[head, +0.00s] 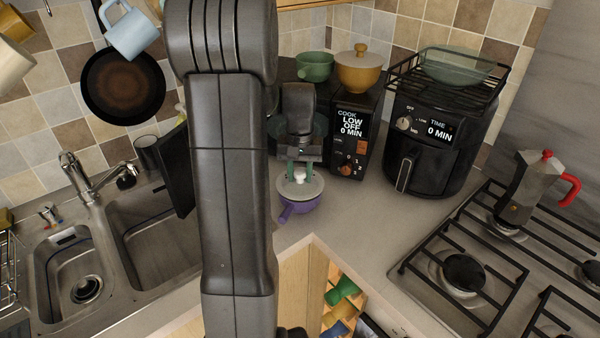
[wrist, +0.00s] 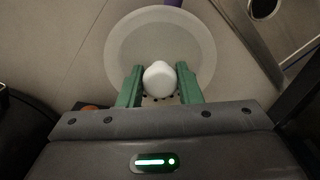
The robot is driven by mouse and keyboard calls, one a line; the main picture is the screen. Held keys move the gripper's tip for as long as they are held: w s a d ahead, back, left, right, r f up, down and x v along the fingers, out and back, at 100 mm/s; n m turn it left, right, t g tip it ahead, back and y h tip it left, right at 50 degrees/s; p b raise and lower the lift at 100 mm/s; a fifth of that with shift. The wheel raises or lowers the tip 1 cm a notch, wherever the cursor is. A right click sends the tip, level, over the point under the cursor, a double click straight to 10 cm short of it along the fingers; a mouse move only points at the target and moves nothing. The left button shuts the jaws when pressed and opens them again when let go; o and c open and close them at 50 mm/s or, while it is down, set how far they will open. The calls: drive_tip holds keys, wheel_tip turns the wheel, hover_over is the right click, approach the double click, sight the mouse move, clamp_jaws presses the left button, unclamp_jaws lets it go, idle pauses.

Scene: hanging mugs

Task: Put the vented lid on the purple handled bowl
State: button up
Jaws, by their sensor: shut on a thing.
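The vented lid (head: 312,187) is a pale grey disc with a white knob, and a row of small dark holes shows beside the knob in the wrist view. My gripper (head: 300,173) points down with its green fingers shut on the knob; the lid also shows in the wrist view (wrist: 125,48) between and beyond the fingers (wrist: 160,82). The purple handled bowl (head: 303,204) stands on the counter directly under the lid, its handle pointing front left. In the wrist view only a bit of purple handle (wrist: 173,2) shows past the lid. I cannot tell whether lid and rim touch.
A black cooker (head: 352,138) with an orange pot (head: 358,75) and a green pot (head: 314,67) stands behind. An air fryer (head: 430,150) with a rack on top is to the right, then the hob (head: 440,255). The sink (head: 150,235) is left. Counter right of the bowl is clear.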

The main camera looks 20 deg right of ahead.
drive_tip(key=shift+f+b, duration=0.4)
drive_tip(key=shift+f, duration=0.25)
drive_tip(key=o, duration=1.4)
drive_tip(key=shift+c, duration=0.2)
drive_tip(key=shift+r, duration=0.1)
wheel_tip(320, 180, up, 14)
drive_tip(key=shift+b, duration=0.4)
drive_tip(key=shift+f, duration=0.25)
wheel_tip(320, 180, down, 14)
drive_tip(key=shift+r+p, duration=0.15)
drive_tip(key=shift+p, duration=0.25)
drive_tip(key=shift+r, duration=0.2)
